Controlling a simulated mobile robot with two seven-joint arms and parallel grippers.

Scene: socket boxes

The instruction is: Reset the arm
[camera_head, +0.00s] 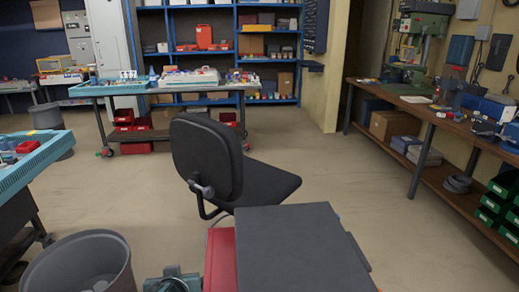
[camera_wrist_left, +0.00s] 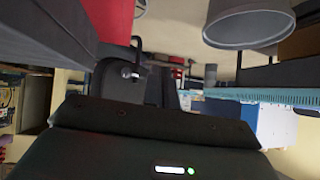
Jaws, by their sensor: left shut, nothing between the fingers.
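My left gripper (camera_wrist_left: 152,122) shows in the left wrist view as a dark body with a wide black edge across the middle. It is shut with nothing held, and a small green light glows on its housing. My right gripper is in no view. The left wrist picture is upside down, with the floor bin (camera_wrist_left: 248,25) at its top and a black chair (camera_wrist_left: 150,88) to the left of it.
In the head view, the black office chair (camera_head: 207,155) stands mid-floor. A red cabinet with a dark grey top (camera_head: 300,255) is close in front, and a grey bin (camera_head: 85,265) is at lower left. A wooden workbench (camera_head: 440,115) lines the right. Floor around the chair is clear.

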